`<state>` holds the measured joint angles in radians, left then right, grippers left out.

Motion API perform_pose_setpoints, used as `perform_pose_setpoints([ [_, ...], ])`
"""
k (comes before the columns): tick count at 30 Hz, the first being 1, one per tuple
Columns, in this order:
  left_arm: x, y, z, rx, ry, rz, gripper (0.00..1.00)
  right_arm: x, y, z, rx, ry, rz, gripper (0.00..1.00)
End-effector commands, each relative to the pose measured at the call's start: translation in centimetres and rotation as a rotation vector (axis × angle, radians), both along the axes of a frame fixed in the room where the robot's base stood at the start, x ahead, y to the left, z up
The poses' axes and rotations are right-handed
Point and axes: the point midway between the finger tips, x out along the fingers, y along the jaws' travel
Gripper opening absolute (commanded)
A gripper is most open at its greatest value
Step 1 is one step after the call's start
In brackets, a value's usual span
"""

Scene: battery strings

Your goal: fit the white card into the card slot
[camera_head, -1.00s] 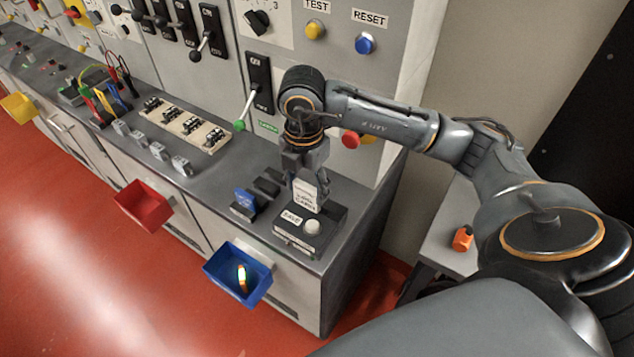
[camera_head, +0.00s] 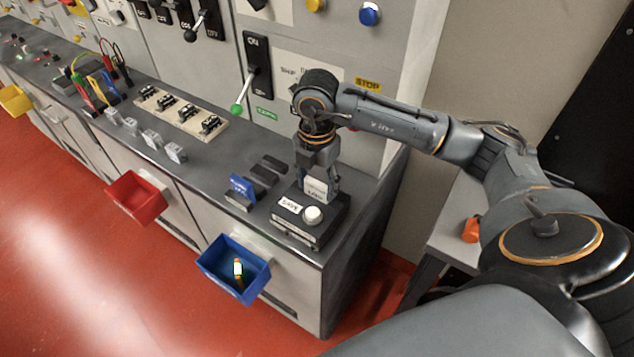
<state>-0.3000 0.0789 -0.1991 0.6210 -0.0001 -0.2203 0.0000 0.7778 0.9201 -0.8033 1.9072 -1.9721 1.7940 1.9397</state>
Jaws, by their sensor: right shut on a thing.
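The white card (camera_head: 316,190) stands upright at the far part of a dark box labelled SAFE (camera_head: 309,221), with a round white button on its top. My right gripper (camera_head: 318,176) is shut on the card's upper part from above. The card's lower edge meets the top of the box; the slot itself is hidden, so I cannot tell how deep the card sits. My left gripper is not in view.
A blue card in a holder (camera_head: 242,188) and dark blocks (camera_head: 268,168) are left of the box. A blue bin (camera_head: 222,277) and red bin (camera_head: 137,197) hang on the cabinet front. A lever with a green knob (camera_head: 237,109) sticks out behind.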

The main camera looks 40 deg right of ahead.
Motion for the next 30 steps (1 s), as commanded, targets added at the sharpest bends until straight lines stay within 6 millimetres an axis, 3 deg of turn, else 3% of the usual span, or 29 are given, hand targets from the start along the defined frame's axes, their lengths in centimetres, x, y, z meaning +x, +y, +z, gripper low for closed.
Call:
perform_pose_setpoints([
  [2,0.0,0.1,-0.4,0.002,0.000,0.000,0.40,0.0,0.0,-0.4,0.000,0.000,0.000,0.24],
  [3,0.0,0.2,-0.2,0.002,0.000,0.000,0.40,0.0,0.0,-0.3,0.000,0.000,0.000,0.62],
  [6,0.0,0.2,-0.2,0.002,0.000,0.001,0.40,0.0,0.0,-0.3,0.000,0.000,0.000,0.78],
  [15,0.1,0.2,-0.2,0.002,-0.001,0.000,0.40,0.0,0.0,-0.2,0.000,0.000,0.000,0.78],
  [20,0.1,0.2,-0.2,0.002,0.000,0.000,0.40,0.1,0.0,0.8,0.002,-0.004,0.000,0.78],
  [30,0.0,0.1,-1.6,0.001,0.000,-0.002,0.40,0.2,0.0,8.2,0.000,-0.007,0.000,0.78],
])
